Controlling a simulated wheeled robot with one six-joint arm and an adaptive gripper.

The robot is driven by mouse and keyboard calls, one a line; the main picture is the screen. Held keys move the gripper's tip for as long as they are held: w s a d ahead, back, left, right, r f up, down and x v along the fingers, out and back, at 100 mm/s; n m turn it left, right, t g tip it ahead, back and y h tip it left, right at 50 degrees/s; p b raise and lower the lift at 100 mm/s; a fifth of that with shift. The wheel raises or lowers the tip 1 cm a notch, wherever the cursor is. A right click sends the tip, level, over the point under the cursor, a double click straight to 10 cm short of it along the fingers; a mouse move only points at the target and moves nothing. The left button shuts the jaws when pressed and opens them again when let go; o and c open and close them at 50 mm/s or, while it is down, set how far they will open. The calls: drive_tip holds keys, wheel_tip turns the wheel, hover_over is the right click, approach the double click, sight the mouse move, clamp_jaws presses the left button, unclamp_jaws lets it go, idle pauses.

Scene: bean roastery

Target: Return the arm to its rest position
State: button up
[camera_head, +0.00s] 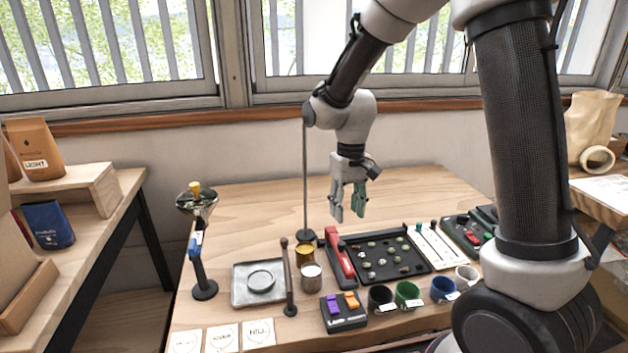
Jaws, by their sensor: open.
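My gripper (348,203) hangs from my bent arm above the back middle of the wooden table (240,205). Its two fingers point down and stand apart, with nothing between them. It is in the air behind the black tray (430,262) and the red-handled tool (340,258), touching neither as far as I can see. My arm reaches in from the upper right and covers part of the window and the table's right side.
A thin upright rod (305,170) stands just left of my gripper. A funnel stand (203,270) is at the table's left. Cups, including a green one (407,293), line the front. A square metal tray (243,293) lies front left. The table's back left is clear.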

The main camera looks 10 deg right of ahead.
drive_tip(key=s+d+r+m+t, duration=0.1)
drive_tip(key=s+d+r+t, duration=0.1)
drive_tip(key=s+d+r, duration=0.6)
drive_tip(key=s+d+r+m+t, duration=0.1)
drive_tip(key=s+d+r+t, duration=0.2)
drive_tip(key=s+d+r, duration=0.5)
drive_tip(key=s+r, duration=0.1)
drive_tip(key=s, duration=0.4)
drive_tip(key=shift+s+m, duration=0.25)
drive_tip(key=shift+m, duration=0.05)
